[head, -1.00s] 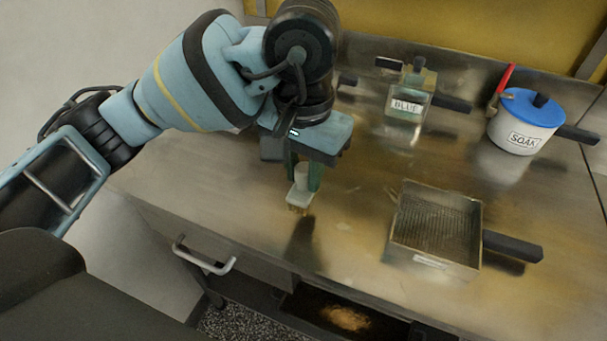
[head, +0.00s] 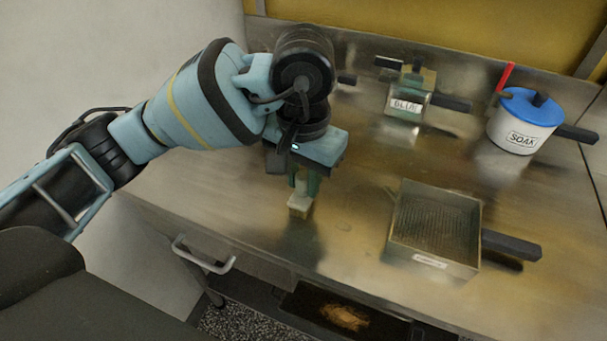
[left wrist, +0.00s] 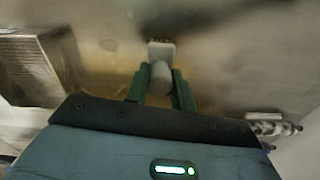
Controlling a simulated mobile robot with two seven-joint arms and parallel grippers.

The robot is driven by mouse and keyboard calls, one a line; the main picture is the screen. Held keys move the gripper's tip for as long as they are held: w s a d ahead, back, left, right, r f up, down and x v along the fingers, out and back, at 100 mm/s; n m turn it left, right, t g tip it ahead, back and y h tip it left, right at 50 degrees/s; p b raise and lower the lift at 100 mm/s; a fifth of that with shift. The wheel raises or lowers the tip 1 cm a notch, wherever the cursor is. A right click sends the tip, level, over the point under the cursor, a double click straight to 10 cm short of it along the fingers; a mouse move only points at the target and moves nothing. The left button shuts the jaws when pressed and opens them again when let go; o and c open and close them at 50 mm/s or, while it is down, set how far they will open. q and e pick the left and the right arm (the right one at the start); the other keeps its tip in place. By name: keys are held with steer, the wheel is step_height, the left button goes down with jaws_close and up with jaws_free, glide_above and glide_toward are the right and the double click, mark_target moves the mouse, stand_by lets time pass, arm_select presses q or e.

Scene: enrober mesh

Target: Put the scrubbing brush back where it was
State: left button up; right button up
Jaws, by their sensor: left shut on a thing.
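My left gripper (head: 306,184) is shut on the scrubbing brush (head: 299,206), a small pale block with a rounded white grip. The brush is upright with its block below the green fingers, at or just above the steel counter (head: 345,225); I cannot tell whether it touches. In the left wrist view the brush (left wrist: 161,58) sits between the two fingers (left wrist: 159,88), its block pointing away from the gripper. My right gripper is not in view.
A mesh-bottomed metal tray (head: 436,262) with a black handle is right of the brush. A drawer handle (head: 203,259) is at the counter's front.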

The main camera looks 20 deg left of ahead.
mark_target(303, 175)
arm_select(q)
steer(key=shift+f, duration=0.2)
steer(key=o, duration=0.9)
steer(key=shift+r, duration=0.1)
steer(key=shift+r, duration=0.35)
step_height(303, 175, up, 12)
steer(key=shift+f+p, duration=0.2)
steer(key=shift+p, duration=0.55)
